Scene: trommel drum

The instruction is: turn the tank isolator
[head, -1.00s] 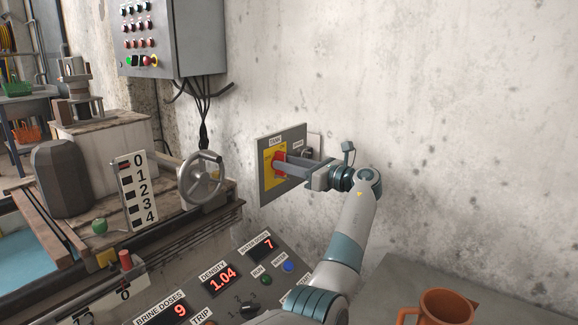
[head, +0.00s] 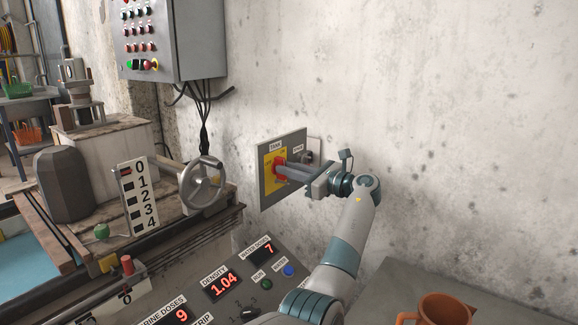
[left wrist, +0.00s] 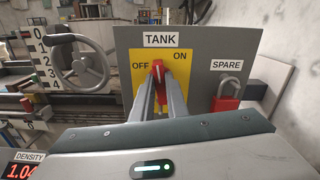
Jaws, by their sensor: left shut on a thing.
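The tank isolator is a red handle (head: 279,165) on a yellow plate (head: 268,172), fixed to a grey panel (head: 294,141) on the wall. In the left wrist view the red handle (left wrist: 158,72) stands nearly upright, its top between the OFF and ON labels and leaning slightly toward OFF. My left gripper (head: 284,168) reaches the handle from the right, with its fingers shut on it. Those fingers show at the handle in the left wrist view (left wrist: 159,88) and hide its lower part. My right gripper is not in view.
A red padlock (left wrist: 226,95) hangs under the SPARE label, right of the isolator. A handwheel (head: 202,184) stands left of the panel. Below is a console (head: 235,290) with displays and buttons. An orange mug (head: 443,310) stands at lower right. The wall to the right is bare.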

